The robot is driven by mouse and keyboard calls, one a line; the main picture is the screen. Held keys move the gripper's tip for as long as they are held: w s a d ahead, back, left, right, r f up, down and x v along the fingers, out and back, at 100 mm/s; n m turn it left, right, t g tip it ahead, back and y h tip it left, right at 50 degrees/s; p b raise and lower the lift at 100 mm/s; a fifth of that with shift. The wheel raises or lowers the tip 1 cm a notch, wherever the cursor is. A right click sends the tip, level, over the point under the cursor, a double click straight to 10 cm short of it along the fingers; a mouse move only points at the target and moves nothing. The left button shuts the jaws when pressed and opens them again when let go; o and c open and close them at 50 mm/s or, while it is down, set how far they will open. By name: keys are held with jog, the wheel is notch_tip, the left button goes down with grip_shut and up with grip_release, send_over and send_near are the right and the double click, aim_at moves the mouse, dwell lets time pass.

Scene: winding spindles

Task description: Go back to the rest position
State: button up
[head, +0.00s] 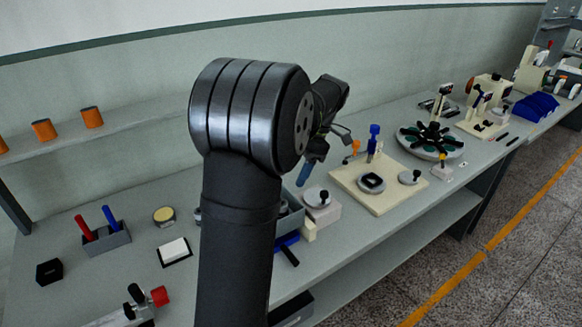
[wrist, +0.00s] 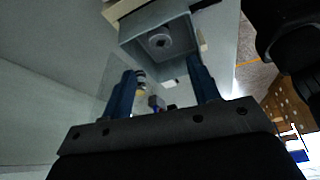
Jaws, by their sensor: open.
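My gripper (wrist: 164,84) is open and empty, its two blue fingers apart in the wrist view. In the head view a blue finger (head: 306,173) of it shows just right of my arm, above the bench. A grey open bin (wrist: 185,58) lies ahead of the fingers in the wrist view. A round grey part with a central hole (wrist: 160,42) lies inside it. The bin is mostly hidden behind my arm in the head view, where only its right side (head: 291,222) shows.
A cream board (head: 403,193) with a blue-topped post stands right of the gripper. A dark-armed round turntable (head: 430,141) is beyond it. A holder with red and blue handles (head: 106,237) stands at left. The wall shelf (head: 135,118) holds orange spools. Air above the bench is clear.

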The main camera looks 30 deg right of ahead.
jog(key=x, duration=1.2)
jog(key=shift+f, duration=0.1)
jog(key=shift+w+d+r, duration=0.1)
jog(key=shift+r, duration=1.8)
